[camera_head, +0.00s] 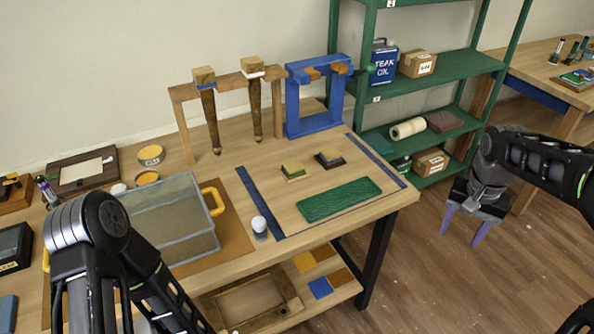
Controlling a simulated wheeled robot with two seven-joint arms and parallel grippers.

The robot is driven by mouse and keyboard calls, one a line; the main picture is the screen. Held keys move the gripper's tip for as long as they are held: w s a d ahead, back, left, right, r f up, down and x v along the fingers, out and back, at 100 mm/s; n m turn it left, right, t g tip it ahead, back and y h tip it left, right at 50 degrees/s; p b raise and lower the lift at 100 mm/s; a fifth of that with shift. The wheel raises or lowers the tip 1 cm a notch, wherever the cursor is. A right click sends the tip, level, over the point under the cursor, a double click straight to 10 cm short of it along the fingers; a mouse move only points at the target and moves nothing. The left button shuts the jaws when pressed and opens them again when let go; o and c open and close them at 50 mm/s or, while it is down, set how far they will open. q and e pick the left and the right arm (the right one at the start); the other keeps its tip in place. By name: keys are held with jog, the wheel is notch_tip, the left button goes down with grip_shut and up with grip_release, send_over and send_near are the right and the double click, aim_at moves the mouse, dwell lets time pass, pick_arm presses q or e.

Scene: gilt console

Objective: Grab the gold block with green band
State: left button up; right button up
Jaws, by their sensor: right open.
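The left one (293,171) has a gold top and what looks like a pale green band low down. The bands are too small to tell surely. My right gripper (464,228) is open and empty, pointing down over the floor to the right of the table, well away from both blocks. My left arm comes in at lower left, but its gripper is out of view.
A green ribbed mat (338,199) lies in front of the blocks, between blue strips. A blue frame (315,122) and a wooden rack with two hanging tapered pieces stand behind. A clear bin (170,222) with yellow handles and a small white-topped jar (259,226) stand left.

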jog(key=s+a+f+n+y, duration=0.2)
jog(key=a+f+n+y, duration=0.1)
jog(key=a+f, duration=1.3)
jog(key=s+a+f, duration=0.6)
jog(key=s+f, duration=0.2)
jog(key=s, duration=0.1)
jog(key=s+a+f+n+y, duration=0.1)
jog(key=s+a+f, duration=0.6)
jog(key=s, duration=0.3)
jog(key=shift+f+n+y, duration=0.3)
jog(key=shift+f, duration=0.45)
jog(key=shift+a, duration=0.1)
jog(key=shift+c, duration=0.2)
